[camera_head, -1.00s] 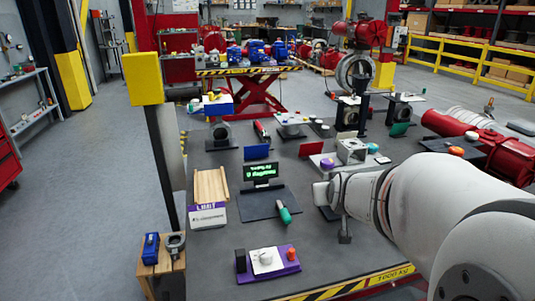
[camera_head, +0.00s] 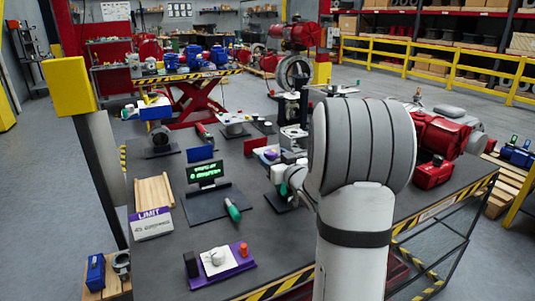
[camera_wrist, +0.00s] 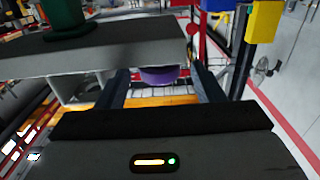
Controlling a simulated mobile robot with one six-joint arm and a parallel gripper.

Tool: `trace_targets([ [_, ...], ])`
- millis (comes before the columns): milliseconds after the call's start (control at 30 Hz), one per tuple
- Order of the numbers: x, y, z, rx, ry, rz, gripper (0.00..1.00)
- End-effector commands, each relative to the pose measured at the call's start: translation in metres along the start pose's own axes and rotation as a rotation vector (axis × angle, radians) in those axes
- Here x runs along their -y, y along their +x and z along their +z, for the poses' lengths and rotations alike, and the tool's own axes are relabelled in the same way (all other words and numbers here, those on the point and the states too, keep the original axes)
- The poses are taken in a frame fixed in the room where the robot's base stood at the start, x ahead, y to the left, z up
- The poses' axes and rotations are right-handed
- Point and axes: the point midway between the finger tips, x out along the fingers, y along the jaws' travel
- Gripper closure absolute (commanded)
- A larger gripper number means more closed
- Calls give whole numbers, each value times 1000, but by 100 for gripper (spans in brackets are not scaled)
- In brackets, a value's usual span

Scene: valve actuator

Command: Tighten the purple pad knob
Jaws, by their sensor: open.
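A purple round knob (camera_wrist: 158,75) shows in the wrist view, partly hidden under the edge of a grey box-shaped body (camera_wrist: 105,52) with a green piece (camera_wrist: 65,18) on top. My gripper (camera_wrist: 161,84) is open, with its two dark fingers apart on either side of the purple knob. I cannot tell whether they touch it. My arm hides most of the gripper in the head view.
The bench (camera_head: 165,235) also holds a lit display (camera_head: 206,173), a wooden tray (camera_head: 154,190), a green-handled tool (camera_head: 232,210) and a red machine (camera_head: 435,135) at right. A yellow-topped post (camera_head: 70,85) stands at left. Bare bench shows around the purple pad.

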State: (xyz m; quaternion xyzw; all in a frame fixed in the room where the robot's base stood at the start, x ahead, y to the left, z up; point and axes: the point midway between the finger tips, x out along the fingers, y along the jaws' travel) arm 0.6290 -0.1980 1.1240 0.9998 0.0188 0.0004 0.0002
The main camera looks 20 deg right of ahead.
Motion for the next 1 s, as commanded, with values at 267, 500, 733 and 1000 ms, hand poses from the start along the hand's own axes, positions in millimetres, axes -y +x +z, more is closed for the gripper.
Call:
trace_targets([
  [267,0,26,0,1,1,1,39],
  [500,-1,27,0,1,1,2,39],
  [733,-1,27,0,1,1,2,56],
  [1000,-1,26,0,1,1,3,78],
])
